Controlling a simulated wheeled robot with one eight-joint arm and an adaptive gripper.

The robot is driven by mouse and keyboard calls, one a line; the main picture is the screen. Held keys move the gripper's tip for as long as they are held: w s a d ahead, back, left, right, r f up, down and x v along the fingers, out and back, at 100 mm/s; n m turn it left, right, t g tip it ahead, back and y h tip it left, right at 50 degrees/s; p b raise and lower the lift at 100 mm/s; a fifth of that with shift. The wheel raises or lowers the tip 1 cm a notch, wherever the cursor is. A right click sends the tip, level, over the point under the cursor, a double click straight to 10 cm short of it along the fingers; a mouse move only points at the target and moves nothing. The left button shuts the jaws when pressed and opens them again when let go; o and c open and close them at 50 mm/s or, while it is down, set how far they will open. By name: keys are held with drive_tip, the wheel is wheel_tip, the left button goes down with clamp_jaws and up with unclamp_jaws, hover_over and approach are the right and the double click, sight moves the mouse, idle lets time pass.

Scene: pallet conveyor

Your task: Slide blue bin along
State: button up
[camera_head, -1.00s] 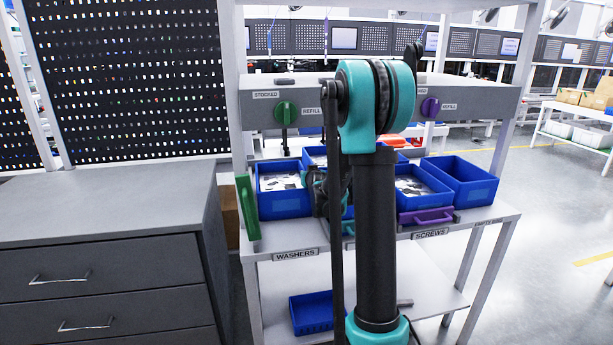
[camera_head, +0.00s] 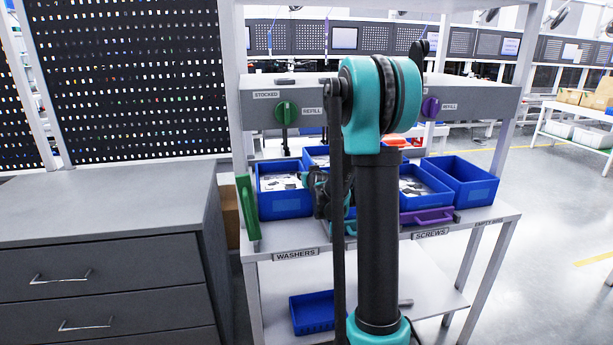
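Several blue bins stand on the grey shelf. The left blue bin (camera_head: 285,205) holds pale parts and sits above the WASHERS label (camera_head: 296,254). Another blue bin (camera_head: 427,200) with pale parts stands right of my arm, behind a purple handle. An empty-looking blue bin (camera_head: 470,180) is at the far right. A further bin behind my arm is mostly hidden. My gripper (camera_head: 322,192) is low between the left bin and the middle bins, partly covered by my own arm. Its fingers are too hidden to tell whether they are open or touching a bin.
A green handle plate (camera_head: 247,207) stands at the shelf's left end, and a purple handle (camera_head: 426,216) at the front right. Green (camera_head: 287,111) and purple (camera_head: 431,107) knobs are on the upper beam. Another blue bin (camera_head: 312,313) lies on the lower shelf. A grey drawer cabinet (camera_head: 105,260) is left.

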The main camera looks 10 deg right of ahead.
drive_tip(key=v, duration=1)
drive_tip(key=shift+s, duration=0.2)
drive_tip(key=s+a+f+g, duration=0.1)
drive_tip(key=s+f, duration=0.1)
drive_tip(key=s, duration=0.2)
drive_tip(key=s+a+f+g, duration=0.1)
drive_tip(key=s+f, duration=0.1)
drive_tip(key=s, duration=0.1)
drive_tip(key=s+a+f+n+g+y, duration=0.1)
drive_tip(key=s+a+f, duration=0.1)
drive_tip(key=s, duration=0.2)
drive_tip(key=shift+s+f+g, duration=0.25)
drive_tip(key=shift+s+g, duration=0.1)
drive_tip(key=shift+g, duration=0.05)
drive_tip(key=s+f+g, duration=0.3)
drive_tip(key=s+f, duration=0.2)
drive_tip(key=s, duration=0.6)
drive_tip(key=s+d+f+m+g+h, duration=0.1)
drive_tip(key=s+f+g, duration=0.2)
drive_tip(key=s+f, duration=0.3)
drive_tip(key=s, duration=0.5)
drive_tip(key=shift+g, duration=0.3)
